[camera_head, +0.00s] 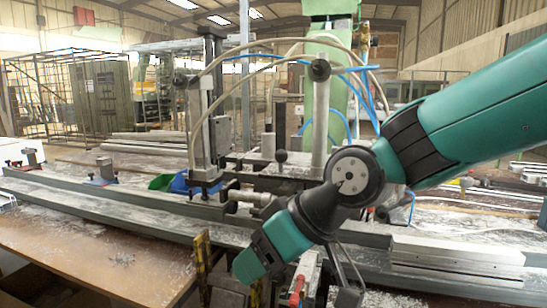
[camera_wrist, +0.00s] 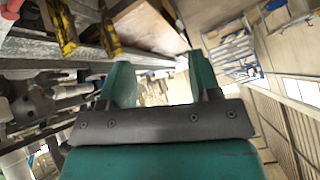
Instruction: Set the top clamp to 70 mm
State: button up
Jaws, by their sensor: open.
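Which part is the top clamp I cannot tell for sure, and no millimetre scale can be read. My gripper (camera_wrist: 160,75) is open and empty in the wrist view, its two teal fingers apart. In the head view my arm reaches in from the right and its teal end hangs low in front of the bench, hiding part of it.
A long grey rail (camera_head: 130,212) runs across the bench front. Silver profile blocks (camera_head: 457,262) lie at the right. Blue hoses (camera_head: 355,95) arch above. The brown tabletop (camera_head: 110,262) is mostly clear.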

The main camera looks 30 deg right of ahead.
jog(key=w+d+r+m+t+h+b, duration=0.1)
jog(key=w+d+r+m+t+b, duration=0.1)
jog(key=w+d+t, duration=0.6)
jog(key=m+t+h+p, duration=0.3)
jog(key=t+h+p, duration=0.15)
jog(key=p, duration=0.55)
send_near(283, 151)
jog(key=shift+h, duration=0.35)
jog(key=w+p, duration=0.9)
jog(key=w, duration=0.2)
jog(key=shift+w+a+r+p, duration=0.15)
jog(key=shift+a+p, duration=0.1)
jog(key=shift+p, duration=0.15)
jog(key=shift+w+f+p, duration=0.35)
jog(key=shift+w+p, duration=0.2)
jog(key=shift+w, duration=0.15)
